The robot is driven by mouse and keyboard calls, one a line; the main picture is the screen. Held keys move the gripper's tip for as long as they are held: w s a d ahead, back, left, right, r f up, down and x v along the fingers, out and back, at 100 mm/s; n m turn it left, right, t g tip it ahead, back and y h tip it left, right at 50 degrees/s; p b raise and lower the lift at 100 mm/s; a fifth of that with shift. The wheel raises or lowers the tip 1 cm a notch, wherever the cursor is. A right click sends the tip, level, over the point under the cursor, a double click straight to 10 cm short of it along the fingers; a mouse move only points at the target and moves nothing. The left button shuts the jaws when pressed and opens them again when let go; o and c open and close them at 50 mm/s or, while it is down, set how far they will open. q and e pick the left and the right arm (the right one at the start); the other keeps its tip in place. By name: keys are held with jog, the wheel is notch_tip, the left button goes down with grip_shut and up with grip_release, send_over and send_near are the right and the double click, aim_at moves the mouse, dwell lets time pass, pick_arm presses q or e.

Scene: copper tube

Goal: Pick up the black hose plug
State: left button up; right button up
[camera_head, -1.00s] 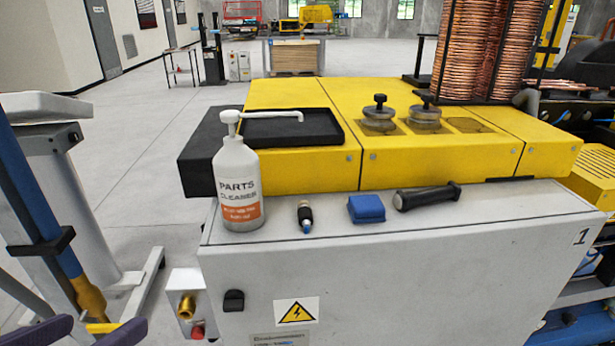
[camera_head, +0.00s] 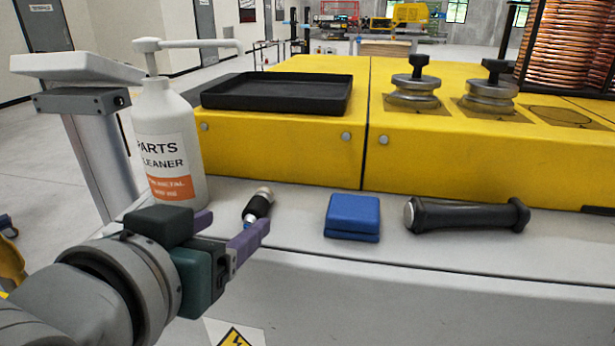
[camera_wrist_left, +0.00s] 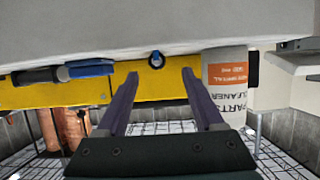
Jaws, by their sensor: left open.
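The black hose plug (camera_head: 258,207), a small black cylinder with a pale metallic end and a blue end, lies on the grey cabinet top between the cleaner bottle and a blue block. My left gripper (camera_head: 236,225), with purple fingers, is open and empty just in front of the plug. In the left wrist view the plug (camera_wrist_left: 156,58) shows end-on as a dark ring with blue, beyond and between the open fingertips (camera_wrist_left: 160,76). The nearer finger partly covers the plug's lower end in the head view. My right gripper is not in view.
The white parts cleaner bottle (camera_head: 168,140) stands close behind my left gripper. The blue block (camera_head: 352,216) and a black handle-shaped cylinder (camera_head: 465,216) lie to the right. The yellow housing (camera_head: 270,140) rises behind, carrying a black tray (camera_head: 280,106).

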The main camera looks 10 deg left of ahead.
aim_at(251, 217)
pick_arm(q)
jog(key=x, duration=0.4)
jog(key=shift+w+d+f, duration=0.2)
jog(key=shift+f, duration=0.05)
grip_shut()
dwell(0.4)
